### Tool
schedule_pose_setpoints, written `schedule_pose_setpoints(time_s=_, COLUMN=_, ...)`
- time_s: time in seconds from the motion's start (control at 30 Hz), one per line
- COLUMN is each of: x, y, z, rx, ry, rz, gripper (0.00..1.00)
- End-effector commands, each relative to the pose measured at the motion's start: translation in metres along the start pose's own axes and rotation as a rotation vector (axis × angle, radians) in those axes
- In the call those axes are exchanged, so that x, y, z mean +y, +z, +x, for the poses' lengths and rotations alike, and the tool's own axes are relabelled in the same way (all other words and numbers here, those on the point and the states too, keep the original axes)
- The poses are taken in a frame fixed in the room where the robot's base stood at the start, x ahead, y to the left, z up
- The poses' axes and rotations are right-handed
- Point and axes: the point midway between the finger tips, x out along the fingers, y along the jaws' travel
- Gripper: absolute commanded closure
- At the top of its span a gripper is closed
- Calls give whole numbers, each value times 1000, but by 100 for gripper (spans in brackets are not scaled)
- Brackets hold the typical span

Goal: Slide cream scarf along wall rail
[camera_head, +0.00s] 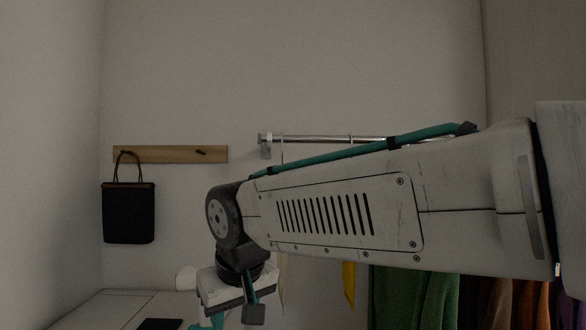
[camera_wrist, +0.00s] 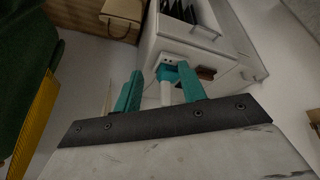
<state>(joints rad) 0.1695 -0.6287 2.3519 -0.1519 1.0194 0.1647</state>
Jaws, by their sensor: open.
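The metal wall rail (camera_head: 320,139) runs along the back wall in the head view, partly hidden behind my arm. A narrow cream strip, seemingly the cream scarf (camera_head: 282,285), hangs below my arm; its upper part is hidden. My gripper (camera_head: 230,318) is low and to the left of this strip, apart from it in the picture. In the wrist view my gripper (camera_wrist: 160,88) has its two teal fingers spread, with no cloth seen between them. I cannot clearly make out the cream scarf in the wrist view.
A yellow cloth (camera_head: 349,285) and a green garment (camera_head: 400,300) hang to the right, with brown, orange and purple ones beyond. A black bag (camera_head: 129,213) hangs from a wooden peg board (camera_head: 170,154).

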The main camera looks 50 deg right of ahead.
Motion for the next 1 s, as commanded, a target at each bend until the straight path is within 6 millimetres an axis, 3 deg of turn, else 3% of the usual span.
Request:
schedule_pose_setpoints(time_s=0.03, x=22, y=-39, z=-9, rx=75, ry=46, rz=75, gripper=59)
schedule_pose_setpoints(time_s=0.2, x=104, y=-149, z=-48, rx=343, ry=185, rz=275, gripper=59)
schedule_pose_setpoints(time_s=0.3, x=151, y=-198, z=-74, rx=481, ry=251, rz=359, gripper=59)
schedule_pose_setpoints(time_s=0.4, x=190, y=-232, z=-96, rx=589, ry=301, rz=414, gripper=59)
schedule_pose_setpoints(time_s=0.5, x=218, y=-252, z=-112, rx=664, ry=334, rz=447, gripper=59)
schedule_pose_setpoints(time_s=0.67, x=237, y=-268, z=-122, rx=717, ry=355, rz=466, gripper=59)
schedule_pose_setpoints(time_s=1.0, x=259, y=-293, z=-89, rx=717, ry=356, rz=465, gripper=59)
